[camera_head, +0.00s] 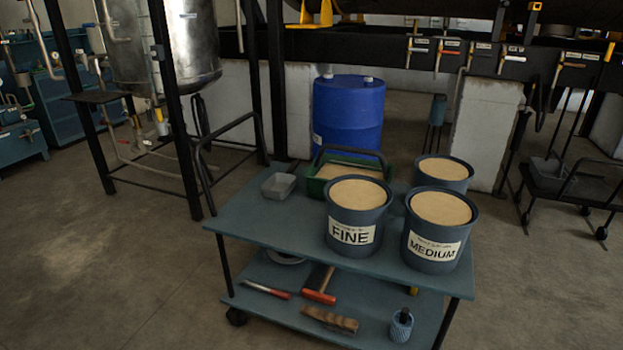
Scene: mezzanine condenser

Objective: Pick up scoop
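A small grey open vessel (278,186) stands on the left back part of the cart's top shelf (265,220). It may be the scoop; I see no clear handle on it. It looks empty and stands apart from the bucket marked FINE (352,235). No other thing in view is clearly a scoop. Neither of my grippers shows in the head view.
The top shelf also holds a bucket marked MEDIUM (435,248), a third filled bucket (443,172) and a green tray (316,188) of sand-coloured material. A hammer (319,284) and brush (329,320) lie below. A blue drum (348,115) stands behind.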

